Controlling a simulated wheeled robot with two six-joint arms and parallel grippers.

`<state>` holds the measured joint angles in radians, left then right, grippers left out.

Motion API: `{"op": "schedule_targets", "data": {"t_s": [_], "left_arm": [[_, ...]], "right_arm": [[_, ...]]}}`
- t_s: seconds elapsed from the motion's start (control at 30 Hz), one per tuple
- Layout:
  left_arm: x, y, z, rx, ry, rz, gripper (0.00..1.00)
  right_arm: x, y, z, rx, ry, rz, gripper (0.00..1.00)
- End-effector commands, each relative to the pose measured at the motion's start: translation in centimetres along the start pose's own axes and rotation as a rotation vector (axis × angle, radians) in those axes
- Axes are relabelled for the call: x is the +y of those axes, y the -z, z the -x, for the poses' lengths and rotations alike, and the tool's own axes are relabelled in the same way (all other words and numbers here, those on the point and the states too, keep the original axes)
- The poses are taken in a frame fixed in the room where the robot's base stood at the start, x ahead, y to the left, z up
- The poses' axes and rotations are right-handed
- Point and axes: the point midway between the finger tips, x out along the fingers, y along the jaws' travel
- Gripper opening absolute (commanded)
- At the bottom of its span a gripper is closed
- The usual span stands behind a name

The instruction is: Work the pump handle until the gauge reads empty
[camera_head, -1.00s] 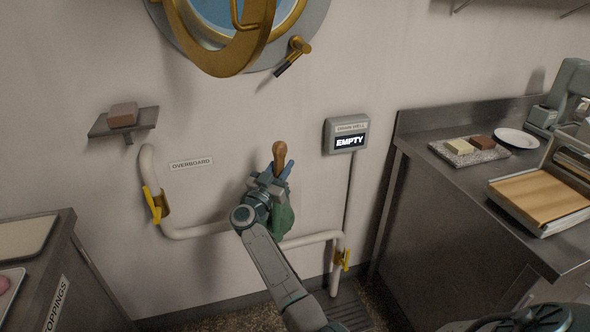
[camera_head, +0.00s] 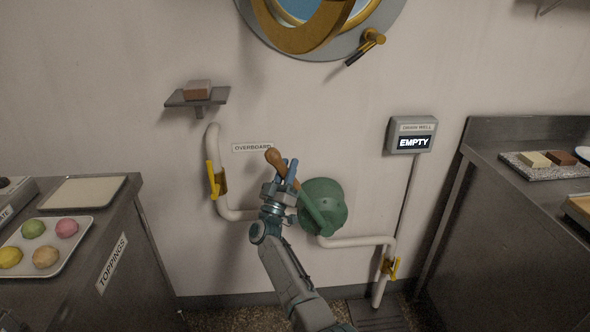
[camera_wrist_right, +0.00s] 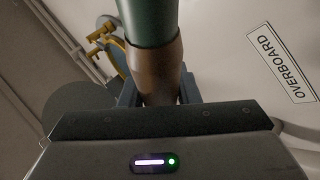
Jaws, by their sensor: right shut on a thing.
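The green pump body (camera_head: 331,197) is mounted on the wall between white pipes. Its handle has a green lever and a brown wooden grip (camera_head: 274,157), and leans up to the left. My right gripper (camera_head: 287,172) is shut on the pump handle; in the right wrist view the brown grip (camera_wrist_right: 155,72) sits between the fingers, with the green lever (camera_wrist_right: 147,20) beyond it. The gauge (camera_head: 412,136), a grey box labelled DRAIN WELL at the right, reads EMPTY. My left gripper is not in view.
A pipe with a yellow valve lever (camera_head: 212,180) stands left of the pump, beside the OVERBOARD label (camera_head: 252,147). Another yellow valve (camera_head: 391,267) is low right. A toppings counter (camera_head: 125,215) stands left, a steel counter (camera_head: 490,215) right, and a small shelf (camera_head: 180,98) above.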

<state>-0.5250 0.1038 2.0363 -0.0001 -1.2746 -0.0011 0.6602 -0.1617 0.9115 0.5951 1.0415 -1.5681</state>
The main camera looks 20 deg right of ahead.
Motion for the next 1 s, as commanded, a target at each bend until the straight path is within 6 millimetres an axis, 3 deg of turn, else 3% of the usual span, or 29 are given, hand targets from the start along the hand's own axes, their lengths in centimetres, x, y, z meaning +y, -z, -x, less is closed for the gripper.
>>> {"op": "schedule_targets", "data": {"t_s": [0.5,0.53,0.6,1.0], "left_arm": [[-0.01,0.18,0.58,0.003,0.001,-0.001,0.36],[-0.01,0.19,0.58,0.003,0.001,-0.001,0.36],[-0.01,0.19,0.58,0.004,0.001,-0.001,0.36],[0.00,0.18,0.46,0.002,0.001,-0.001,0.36]], "right_arm": [[-0.43,0.02,0.51,0.009,0.010,0.015,0.00],[-0.44,0.02,0.53,0.009,0.010,0.015,0.35],[-0.42,0.02,0.51,0.009,0.010,0.014,0.49],[-0.38,-0.01,1.16,0.008,0.008,0.011,0.51]]}}
